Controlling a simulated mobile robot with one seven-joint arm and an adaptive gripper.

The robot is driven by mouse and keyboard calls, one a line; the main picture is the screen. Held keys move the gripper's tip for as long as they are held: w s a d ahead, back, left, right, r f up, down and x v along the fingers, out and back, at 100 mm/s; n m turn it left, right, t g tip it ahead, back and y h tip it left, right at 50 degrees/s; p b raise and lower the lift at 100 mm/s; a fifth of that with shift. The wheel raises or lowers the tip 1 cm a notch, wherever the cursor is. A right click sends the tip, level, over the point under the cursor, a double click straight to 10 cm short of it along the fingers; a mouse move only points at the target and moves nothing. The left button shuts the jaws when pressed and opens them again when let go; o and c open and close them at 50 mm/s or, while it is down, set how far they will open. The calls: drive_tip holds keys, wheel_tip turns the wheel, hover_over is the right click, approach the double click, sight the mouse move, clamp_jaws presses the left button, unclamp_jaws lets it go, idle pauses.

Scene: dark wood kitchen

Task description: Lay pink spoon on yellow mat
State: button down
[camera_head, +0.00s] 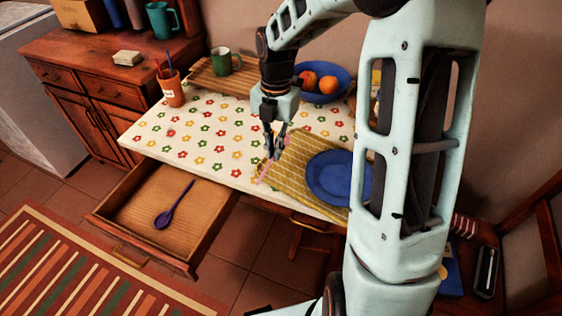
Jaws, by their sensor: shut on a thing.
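The pink spoon (265,174) is a thin pink strip at the left edge of the yellow mat (288,158). My gripper (272,154) points down over that edge and is shut on the spoon. The fingers hide part of the spoon, and I cannot tell whether it touches the mat or is held just above it. The mat is yellow with pale stripes and lies on the right part of the table. A blue plate (338,178) sits on the mat's right side, partly hidden by my arm.
The table (190,131) has a flowered top, clear on its left. Behind are a fruit bowl (334,96), a green mug (224,62) and an orange cup with utensils (170,90).

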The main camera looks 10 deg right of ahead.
sight(280, 170)
drive_tip(key=shift+w+d+f, duration=0.15)
drive_tip(key=shift+d+f, duration=0.5)
drive_tip(key=shift+f, duration=0.2)
drive_tip(key=shift+d+f+b, duration=0.2)
drive_tip(key=shift+f+b, duration=0.2)
drive_tip(key=shift+f, duration=1.3)
drive_tip(key=shift+f, duration=0.1)
drive_tip(key=c, duration=2.1)
unclamp_jaws()
drive_tip(key=r, duration=0.4)
drive_tip(key=r+p, duration=0.1)
drive_tip(key=r, duration=0.3)
drive_tip(key=w+r+p, duration=0.1)
drive_tip(key=r, duration=0.3)
drive_tip(key=shift+d+r, duration=0.1)
drive_tip(key=shift+d, duration=0.2)
